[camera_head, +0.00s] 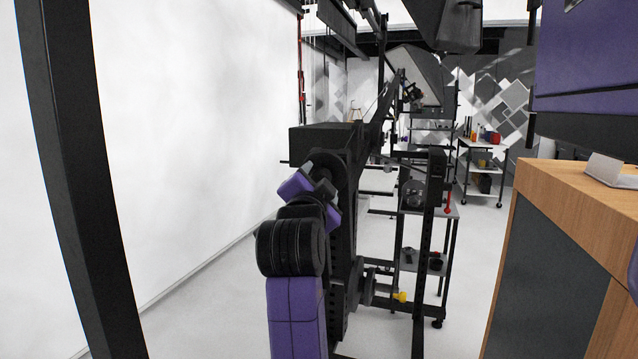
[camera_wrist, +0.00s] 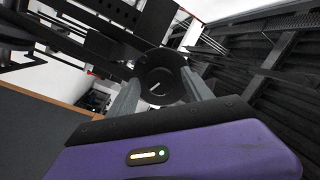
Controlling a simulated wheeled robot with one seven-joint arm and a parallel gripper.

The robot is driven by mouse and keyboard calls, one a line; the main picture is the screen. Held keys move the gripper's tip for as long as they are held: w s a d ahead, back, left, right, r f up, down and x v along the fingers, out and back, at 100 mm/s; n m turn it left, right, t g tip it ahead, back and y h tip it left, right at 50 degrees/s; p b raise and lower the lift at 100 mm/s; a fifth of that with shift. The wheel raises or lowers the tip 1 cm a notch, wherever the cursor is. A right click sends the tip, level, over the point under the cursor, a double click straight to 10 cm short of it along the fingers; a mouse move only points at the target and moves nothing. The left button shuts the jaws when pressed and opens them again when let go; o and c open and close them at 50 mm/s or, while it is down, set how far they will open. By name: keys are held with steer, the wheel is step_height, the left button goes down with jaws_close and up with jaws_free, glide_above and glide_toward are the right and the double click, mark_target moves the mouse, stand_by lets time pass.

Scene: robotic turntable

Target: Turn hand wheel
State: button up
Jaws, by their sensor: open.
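In the wrist view, a dark round part (camera_wrist: 161,76) with a short pale bar at its centre lies between my fingertips; it looks like the hand wheel. My gripper (camera_wrist: 160,82) is open, with one grey finger on each side of it. I cannot tell whether either finger touches it. In the head view, my purple and black arm rises from the bottom centre toward the upper part of a dark upright machine frame (camera_head: 345,240). My own arm hides much of the wheel area there, and the fingertips cannot be made out clearly.
A wooden cabinet (camera_head: 575,215) stands close at the right. A dark post (camera_head: 75,170) rises at the left before a white wall. Behind the machine are a dark metal rack (camera_head: 430,230) and a shelf cart (camera_head: 484,150). Pale floor shows between rack and cabinet.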

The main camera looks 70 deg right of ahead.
steer(key=v, duration=0.7)
stand_by(0.5)
